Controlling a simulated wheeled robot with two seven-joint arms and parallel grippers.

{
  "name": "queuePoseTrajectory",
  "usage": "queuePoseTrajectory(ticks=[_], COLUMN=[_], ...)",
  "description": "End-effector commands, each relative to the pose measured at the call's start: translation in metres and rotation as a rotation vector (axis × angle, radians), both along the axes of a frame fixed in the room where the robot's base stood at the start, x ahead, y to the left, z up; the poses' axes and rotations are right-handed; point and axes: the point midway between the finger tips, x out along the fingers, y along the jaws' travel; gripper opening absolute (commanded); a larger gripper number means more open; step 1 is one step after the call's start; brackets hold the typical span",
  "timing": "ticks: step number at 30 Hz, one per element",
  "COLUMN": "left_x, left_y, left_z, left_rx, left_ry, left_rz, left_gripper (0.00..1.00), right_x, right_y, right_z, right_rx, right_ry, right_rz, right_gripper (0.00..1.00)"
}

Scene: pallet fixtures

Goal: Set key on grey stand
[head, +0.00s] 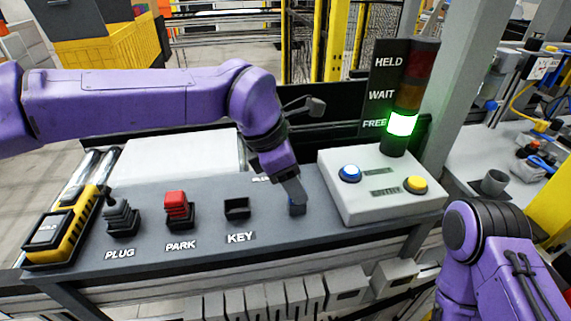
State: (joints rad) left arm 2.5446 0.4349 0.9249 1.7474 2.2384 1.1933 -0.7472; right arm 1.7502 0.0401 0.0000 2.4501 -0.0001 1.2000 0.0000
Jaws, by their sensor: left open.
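My left gripper (297,207) points down at the grey panel, just right of the KEY label. It is open. A small bluish piece shows at its fingertips, mostly hidden by them; I cannot tell if it is the key. The black square holder (237,208) above the KEY label looks empty. I cannot pick out the grey stand for certain; a small grey cup-like piece (495,182) stands on the right-hand table. My right arm shows at the lower right, its gripper out of view.
A black-and-grey plug piece (121,219) and a red block (178,206) stand in holders at PLUG and PARK. A light grey button box (379,183) with blue and yellow buttons is right of my left gripper. The light tower (401,124) glows green at FREE.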

Motion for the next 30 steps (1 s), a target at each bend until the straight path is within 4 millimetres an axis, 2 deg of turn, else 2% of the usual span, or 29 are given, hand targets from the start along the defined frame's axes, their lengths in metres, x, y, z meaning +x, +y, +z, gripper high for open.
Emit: queuePoseTrajectory(ticks=[6, 12, 17, 30], left_x=[-0.005, -0.010, -0.011, -0.012], left_y=[0.021, 0.036, 0.041, 0.041], left_z=[0.052, 0.090, 0.102, 0.102], left_rx=[-0.006, -0.002, -0.003, -0.001], left_ry=[-0.004, -0.003, -0.002, -0.002], left_rz=[0.003, 0.001, 0.000, -0.001], left_gripper=[0.48, 0.48, 0.48, 0.48], right_x=[0.000, 0.000, 0.000, 0.000], right_y=[0.000, 0.000, 0.000, 0.000], right_z=[-0.004, -0.003, -0.003, -0.003], right_rx=[0.000, 0.000, 0.000, 0.000], right_ry=[0.000, 0.000, 0.000, 0.000], right_rz=[0.000, 0.000, 0.000, 0.000], right_gripper=[0.73, 0.73, 0.73, 0.73])
